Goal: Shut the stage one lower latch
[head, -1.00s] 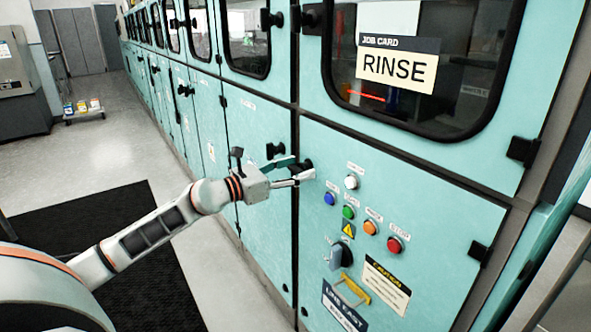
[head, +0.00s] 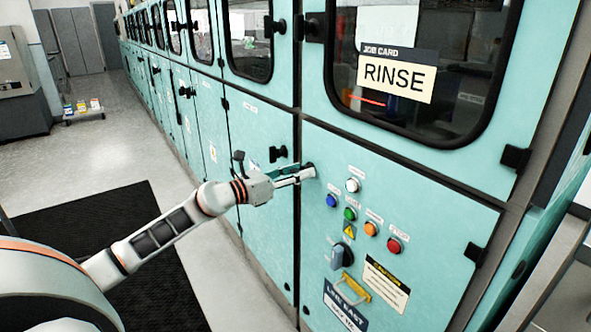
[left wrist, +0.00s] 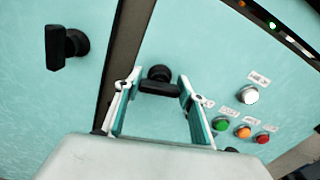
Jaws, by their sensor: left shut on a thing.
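My left gripper (head: 302,173) reaches the upper left corner of the teal lower door with the buttons. It is shut on a black latch handle (left wrist: 160,87) there, with a finger on either side in the left wrist view. In that view the handle lies about crosswise between the fingers, in front of its round black base. In the head view the fingers largely hide this latch (head: 309,167). I cannot read a stage label on it. My right gripper is not in view.
A similar black latch (head: 278,153) sits on the neighbouring door to the left. Coloured buttons (head: 350,213), a rotary switch (head: 340,257) and a yellow handle (head: 356,287) are right of and below my gripper. A RINSE card (head: 396,75) is on the window above.

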